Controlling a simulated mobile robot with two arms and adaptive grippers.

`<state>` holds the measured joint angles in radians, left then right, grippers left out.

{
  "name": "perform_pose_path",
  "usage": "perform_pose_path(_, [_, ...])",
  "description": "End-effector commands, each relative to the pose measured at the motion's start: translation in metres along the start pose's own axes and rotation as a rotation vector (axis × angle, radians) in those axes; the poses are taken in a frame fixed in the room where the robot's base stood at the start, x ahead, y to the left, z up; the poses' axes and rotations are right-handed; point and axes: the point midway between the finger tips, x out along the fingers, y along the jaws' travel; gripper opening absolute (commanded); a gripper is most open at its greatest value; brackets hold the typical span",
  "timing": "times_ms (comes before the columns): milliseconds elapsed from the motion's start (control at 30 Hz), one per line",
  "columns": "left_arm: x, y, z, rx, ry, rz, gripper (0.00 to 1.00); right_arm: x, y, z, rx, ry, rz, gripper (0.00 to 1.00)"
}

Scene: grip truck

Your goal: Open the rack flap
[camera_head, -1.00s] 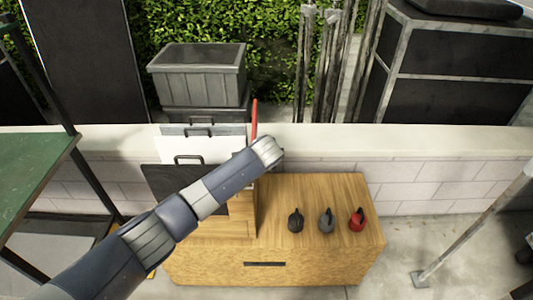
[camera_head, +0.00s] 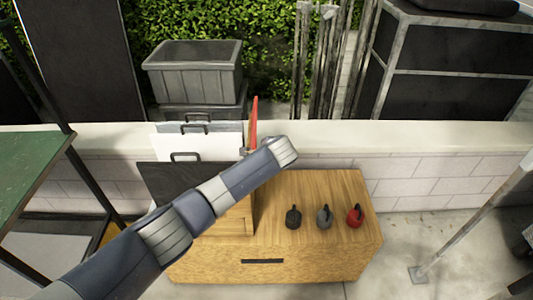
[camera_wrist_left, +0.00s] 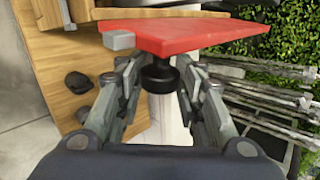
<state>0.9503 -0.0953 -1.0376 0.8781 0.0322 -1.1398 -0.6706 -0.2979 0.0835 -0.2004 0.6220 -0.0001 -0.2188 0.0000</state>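The red flap (camera_head: 254,124) stands nearly edge-on in the head view, beside upright boards with handles (camera_head: 196,148). In the left wrist view the red flap (camera_wrist_left: 190,35) spans the top, with a grey block at its left corner and a round black knob (camera_wrist_left: 160,76) below it. My left gripper (camera_wrist_left: 161,88) has its fingers apart on either side of the knob, with a visible gap; firm contact cannot be made out. In the head view my left arm hides its fingers. My right gripper is not in view.
A wooden cabinet (camera_head: 330,255) carries small black (camera_head: 293,218), grey (camera_head: 324,217) and red (camera_head: 355,215) objects. A pale wall (camera_head: 430,135) runs behind it. A grey planter box (camera_head: 193,72) is at the back. A green-topped table (camera_head: 35,165) stands left.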

Motion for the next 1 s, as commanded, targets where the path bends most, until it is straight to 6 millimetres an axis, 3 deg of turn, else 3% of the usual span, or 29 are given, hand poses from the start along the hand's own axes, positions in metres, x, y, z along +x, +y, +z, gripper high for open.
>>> perform_pose_path(533, [-0.007,0.000,0.000,-0.001,0.000,0.000,0.47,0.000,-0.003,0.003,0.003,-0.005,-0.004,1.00])
perform_pose_path(1000, [-0.066,0.000,0.000,-0.001,0.001,-0.002,0.47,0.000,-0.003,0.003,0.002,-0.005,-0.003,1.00])
